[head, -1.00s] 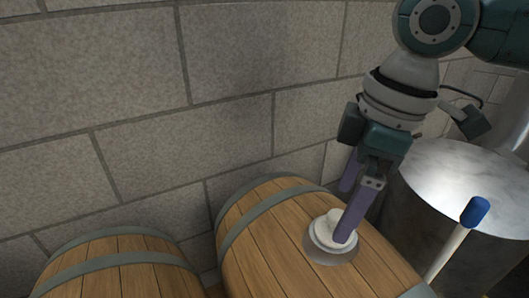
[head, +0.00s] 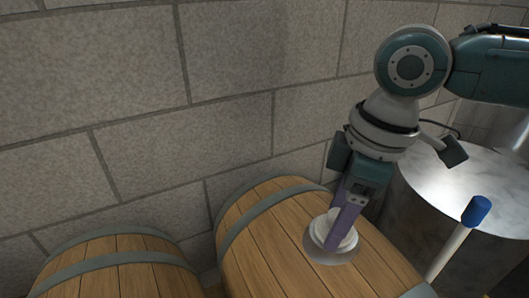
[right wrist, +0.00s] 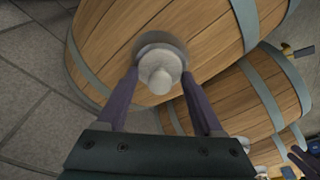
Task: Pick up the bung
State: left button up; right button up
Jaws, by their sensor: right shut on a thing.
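The bung (head: 320,229) is a pale, round, stepped plug at the metal ring on top of the right barrel (head: 262,245). My right gripper (head: 337,232) reaches down from the upper right and is shut on the bung. Its near purple finger covers part of the bung in the head view. In the right wrist view the bung (right wrist: 160,72) sits between the two fingertips, over the barrel's staves. I cannot tell whether it is clear of the hole. Dark purple prongs at the lower right of the right wrist view look like my left gripper (right wrist: 303,160), cut off by the edge.
A second barrel (head: 110,282) lies to the left. A metal drum (head: 455,190) stands at the right, and a blue-headed stick (head: 476,210) rises in front of it. A block wall (head: 140,100) closes the back.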

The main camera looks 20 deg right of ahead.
jog(key=c, duration=0.5)
